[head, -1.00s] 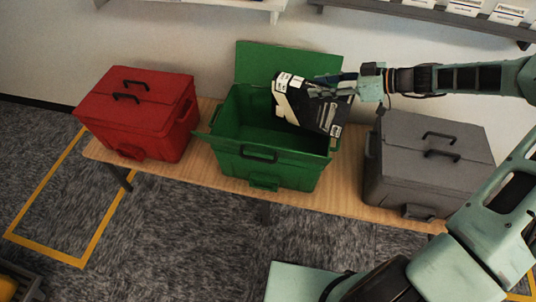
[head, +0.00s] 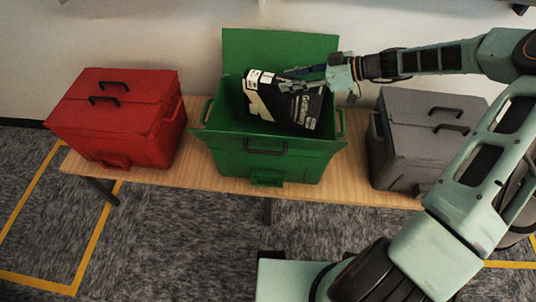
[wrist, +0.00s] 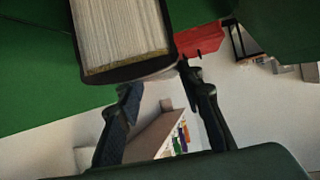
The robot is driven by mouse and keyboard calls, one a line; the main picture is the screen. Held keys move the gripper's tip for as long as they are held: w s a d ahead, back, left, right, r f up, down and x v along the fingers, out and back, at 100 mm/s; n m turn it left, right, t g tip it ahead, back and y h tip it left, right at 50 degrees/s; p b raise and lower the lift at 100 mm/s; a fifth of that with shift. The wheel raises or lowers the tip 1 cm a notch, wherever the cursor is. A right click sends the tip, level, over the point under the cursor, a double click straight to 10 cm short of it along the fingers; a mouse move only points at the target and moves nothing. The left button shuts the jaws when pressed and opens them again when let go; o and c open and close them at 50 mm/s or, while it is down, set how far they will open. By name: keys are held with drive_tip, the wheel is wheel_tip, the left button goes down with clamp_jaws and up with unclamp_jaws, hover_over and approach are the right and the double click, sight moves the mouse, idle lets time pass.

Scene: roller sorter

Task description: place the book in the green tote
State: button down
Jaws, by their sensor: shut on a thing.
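The book (head: 284,101) is black and white and hangs tilted over the open green tote (head: 228,160) in the head view. Its lower part is within the tote's mouth. My gripper (head: 300,80) is shut on the upper part of the book, near the tote's raised green lid (head: 265,50). In the wrist view the book's page edges (wrist: 121,32) show at the top, by my gripper's fingers (wrist: 165,95). The tote's floor is mostly hidden in the head view.
A closed red tote (head: 120,115) stands to the left and a closed grey tote (head: 425,135) to the right. All stand on a wooden table (head: 200,178). The wall is close behind the lid. Yellow lines (head: 85,250) mark the carpet.

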sight(289, 110)
wheel_tip(289, 110, down, 13)
drive_tip(key=b, duration=0.4)
drive_tip(key=shift+r, duration=0.1)
drive_tip(key=shift+f+b, duration=0.55)
drive_tip(key=shift+b, duration=0.3)
drive_tip(key=c, duration=1.3)
unclamp_jaws()
drive_tip(key=shift+r+p, duration=0.75)
drive_tip(key=shift+p, duration=0.35)
drive_tip(key=v, duration=0.4)
drive_tip(key=p+v, duration=0.1)
drive_tip(key=v, duration=0.7)
drive_tip(key=shift+d+f, duration=0.1)
drive_tip(key=shift+f, duration=0.15)
